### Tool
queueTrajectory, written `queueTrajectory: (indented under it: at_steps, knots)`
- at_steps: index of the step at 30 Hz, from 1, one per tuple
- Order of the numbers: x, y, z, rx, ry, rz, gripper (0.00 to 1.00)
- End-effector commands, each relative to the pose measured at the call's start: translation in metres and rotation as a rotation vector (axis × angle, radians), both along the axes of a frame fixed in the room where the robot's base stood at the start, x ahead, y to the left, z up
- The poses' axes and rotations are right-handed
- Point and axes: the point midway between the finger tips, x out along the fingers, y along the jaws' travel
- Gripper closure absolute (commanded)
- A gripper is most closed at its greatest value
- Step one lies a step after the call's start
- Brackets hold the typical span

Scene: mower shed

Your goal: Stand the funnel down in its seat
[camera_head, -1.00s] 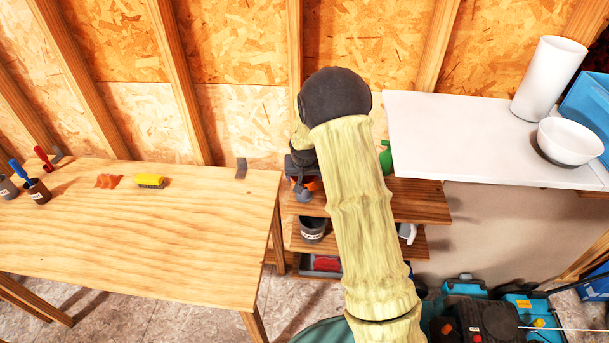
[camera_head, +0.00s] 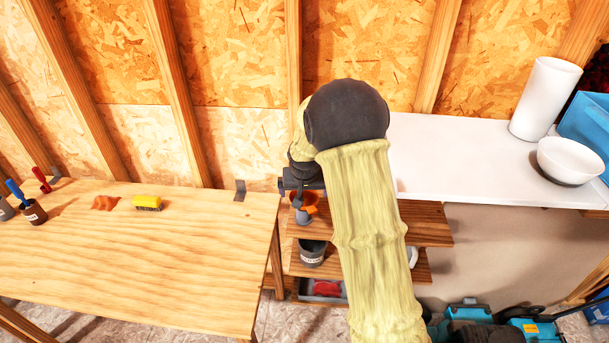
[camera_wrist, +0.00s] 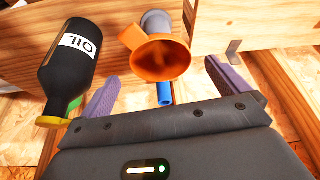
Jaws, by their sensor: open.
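The orange funnel (camera_wrist: 163,60) with a grey spout shows in the wrist view, its wide mouth facing the camera. In the head view it is a small orange patch (camera_head: 310,201) above the shelf, partly hidden by my arm. My gripper (camera_wrist: 160,80) is open, with one purple-grey finger on each side of and below the funnel's mouth; I cannot tell whether either finger touches it. A short blue rod (camera_wrist: 165,94) shows just below the mouth. I cannot make out the funnel's seat.
A black oil bottle (camera_wrist: 70,70) is close by my left finger. Wooden shelves (camera_head: 425,222) hold a dark labelled can (camera_head: 312,254). A workbench (camera_head: 140,250) stands left, with a yellow brush (camera_head: 148,203). A white counter (camera_head: 460,165) at right holds a bowl (camera_head: 570,162).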

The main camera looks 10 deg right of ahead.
Motion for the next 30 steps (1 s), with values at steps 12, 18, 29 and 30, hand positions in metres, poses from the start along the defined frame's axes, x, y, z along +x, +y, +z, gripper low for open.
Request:
queueTrajectory:
  at_steps: [12, 18, 29, 30]
  knots:
    - [-0.027, 0.006, 0.069, 0.001, -0.004, 0.001, 0.0]
    - [-0.04, 0.008, 0.098, 0.001, -0.001, 0.0, 0.0]
    - [-0.044, 0.008, 0.108, 0.0, 0.002, 0.0, 0.0]
    - [-0.044, 0.008, 0.108, 0.0, 0.002, 0.0, 0.0]
